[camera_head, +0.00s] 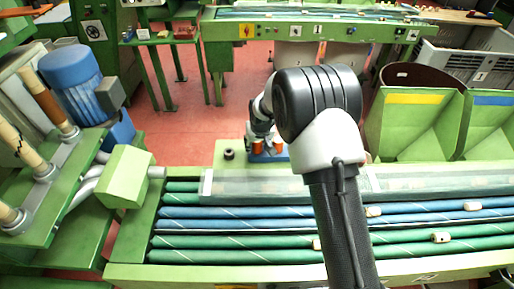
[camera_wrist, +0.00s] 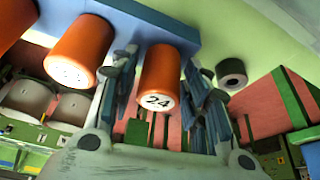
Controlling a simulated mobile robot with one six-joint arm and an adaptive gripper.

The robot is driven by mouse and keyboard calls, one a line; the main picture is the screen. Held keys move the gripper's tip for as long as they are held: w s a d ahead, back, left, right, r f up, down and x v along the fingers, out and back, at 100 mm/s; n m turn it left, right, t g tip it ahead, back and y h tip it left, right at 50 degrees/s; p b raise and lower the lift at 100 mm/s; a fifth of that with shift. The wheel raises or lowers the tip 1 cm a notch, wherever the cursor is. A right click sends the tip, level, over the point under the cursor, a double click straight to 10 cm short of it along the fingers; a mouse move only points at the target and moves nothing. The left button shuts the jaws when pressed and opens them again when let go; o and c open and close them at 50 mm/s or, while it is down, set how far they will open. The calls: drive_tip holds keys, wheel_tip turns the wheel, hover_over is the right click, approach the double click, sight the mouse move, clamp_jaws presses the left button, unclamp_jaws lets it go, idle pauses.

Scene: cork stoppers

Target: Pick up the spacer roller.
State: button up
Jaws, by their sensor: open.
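An orange roller (camera_wrist: 160,78) with "24" on its white end face stands on a blue base (camera_wrist: 185,35) between the two fingers of my gripper (camera_wrist: 158,62). The fingers are open, one on each side of it; I cannot tell whether either touches it. A second orange roller (camera_wrist: 80,52) stands to the left, outside the fingers. A short black hollow cylinder (camera_wrist: 230,74) sits to the right, apart from the fingers. In the head view the black cylinder (camera_head: 229,154) is left of the blue base (camera_head: 268,157). Which piece is the spacer roller is not marked.
Part of another orange roller (camera_wrist: 12,22) is at the wrist view's left edge. In the head view, a machine bed with green and blue rods (camera_head: 235,226) lies in front, and green bins (camera_head: 408,125) stand at the right. Pale green surface around the black cylinder is clear.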

drive_tip(key=shift+c, duration=0.2)
drive_tip(key=c, duration=0.8)
drive_tip(key=shift+c, duration=0.2)
